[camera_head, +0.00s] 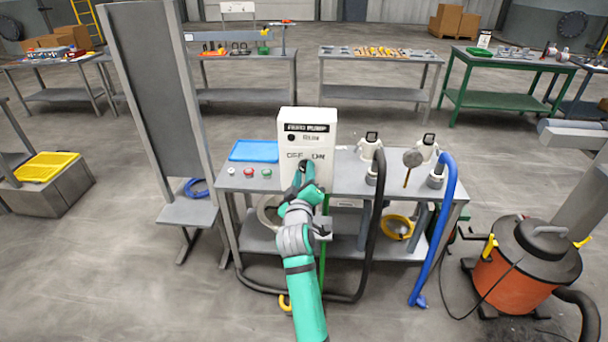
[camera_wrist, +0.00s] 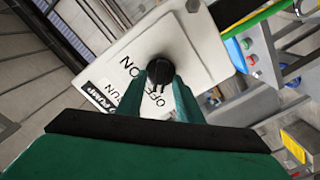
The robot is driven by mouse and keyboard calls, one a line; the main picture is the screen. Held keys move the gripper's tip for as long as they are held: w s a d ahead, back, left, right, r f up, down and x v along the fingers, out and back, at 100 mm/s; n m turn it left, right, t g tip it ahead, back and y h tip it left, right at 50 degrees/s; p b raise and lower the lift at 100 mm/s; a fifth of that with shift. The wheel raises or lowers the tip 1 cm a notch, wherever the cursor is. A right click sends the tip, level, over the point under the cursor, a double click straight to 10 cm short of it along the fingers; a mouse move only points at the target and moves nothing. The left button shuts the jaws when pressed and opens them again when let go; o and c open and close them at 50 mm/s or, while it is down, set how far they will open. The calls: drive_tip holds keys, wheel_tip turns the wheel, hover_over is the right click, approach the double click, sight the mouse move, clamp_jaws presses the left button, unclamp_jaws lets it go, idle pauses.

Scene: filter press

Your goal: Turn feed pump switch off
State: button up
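The white feed pump control box (camera_head: 325,152) stands on the grey workbench, with a black label at its top and OFF and ON marks on its front. In the wrist view its white face (camera_wrist: 202,42) is tilted, and the black knob of the feed pump switch (camera_wrist: 159,68) sticks out from it. My gripper (camera_head: 305,172) is at the lower front of the box. In the wrist view my gripper (camera_wrist: 160,78) has one green finger on each side of the knob, and the knob fills the gap between the fingertips. In the head view my gripper hides the knob. I cannot read where the knob points.
Push buttons (camera_head: 249,172) and a blue tray (camera_head: 254,151) are left of the box. A black hose (camera_head: 377,215), a mallet (camera_head: 412,160) and a blue hose (camera_head: 444,220) are to its right. An orange vacuum (camera_head: 525,268) stands on the floor at right.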

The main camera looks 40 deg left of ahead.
drive_tip(key=v, duration=1.1)
drive_tip(key=shift+a+f, duration=0.1)
drive_tip(key=s+d+f+m+t+h, duration=0.1)
drive_tip(key=s+d+f+m+h, duration=0.3)
drive_tip(key=s+d+f, duration=0.55)
drive_tip(key=s+d+f+m+h, duration=0.1)
drive_tip(key=s+d+f+m, duration=0.5)
drive_tip(key=d+f, duration=0.5)
drive_tip(key=s+d+m+h, duration=0.2)
drive_tip(key=s+d, duration=0.6)
drive_tip(key=s, duration=0.3)
drive_tip(key=s+d+m+h, duration=0.2)
drive_tip(key=s+d+m, duration=0.1)
drive_tip(key=s+d, duration=0.6)
drive_tip(key=s, duration=0.3)
drive_tip(key=shift+d+r+g+h, duration=0.25)
drive_tip(key=shift+r+g+h, duration=0.05)
drive_tip(key=shift+r+g, duration=0.1)
